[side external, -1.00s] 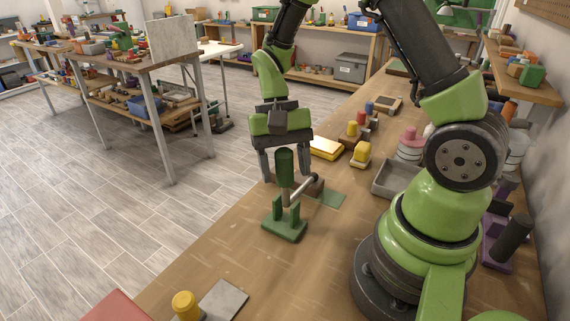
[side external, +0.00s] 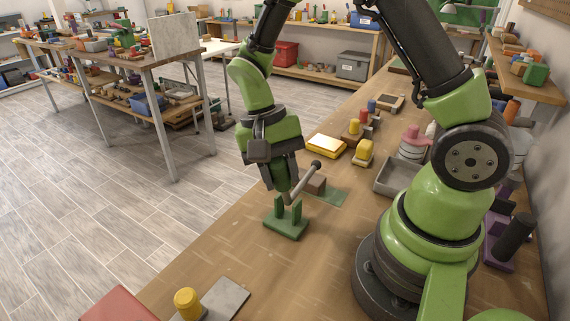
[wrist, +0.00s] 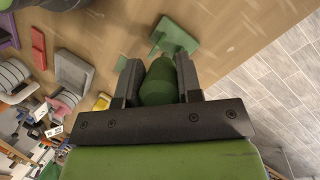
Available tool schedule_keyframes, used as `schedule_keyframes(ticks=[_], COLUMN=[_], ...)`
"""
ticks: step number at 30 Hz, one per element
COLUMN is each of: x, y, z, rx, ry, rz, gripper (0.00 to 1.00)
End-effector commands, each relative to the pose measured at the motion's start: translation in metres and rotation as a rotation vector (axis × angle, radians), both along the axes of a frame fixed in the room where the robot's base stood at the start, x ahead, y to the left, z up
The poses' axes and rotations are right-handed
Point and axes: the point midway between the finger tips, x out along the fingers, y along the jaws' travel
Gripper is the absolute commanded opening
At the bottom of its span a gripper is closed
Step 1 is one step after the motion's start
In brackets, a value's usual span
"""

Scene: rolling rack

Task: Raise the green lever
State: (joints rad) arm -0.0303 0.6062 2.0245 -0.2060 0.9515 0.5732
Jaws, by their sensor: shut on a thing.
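The green lever stands on the wooden bench, with a green base and two upright lugs (side external: 286,229). Its dark green grip is between the fingers of my gripper (side external: 281,182), which is shut on it. In the wrist view the rounded grip (wrist: 158,84) fills the space between the two dark fingers of my gripper (wrist: 160,80). The green base (wrist: 177,34) shows beyond it. The grip's lower part is partly hidden by the fingers in the side view.
Behind the lever are a brown block (side external: 315,184) on a green plate, a yellow block (side external: 326,146) and a grey tray (side external: 392,178). A yellow knob (side external: 187,303) and grey plate (side external: 223,297) lie in front. The bench's left edge is close to the lever.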

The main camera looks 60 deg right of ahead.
Motion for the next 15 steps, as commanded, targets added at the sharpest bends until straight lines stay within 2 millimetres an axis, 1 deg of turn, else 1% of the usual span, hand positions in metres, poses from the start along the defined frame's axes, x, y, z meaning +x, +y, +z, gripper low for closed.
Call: schedule_keyframes(ticks=[3,15], x=[0.000,0.000], y=[0.012,0.043], z=[-0.004,-0.028], rx=[-0.106,-0.488], ry=[-0.002,-0.003], rz=[0.017,0.013], gripper=[0.00,0.00])
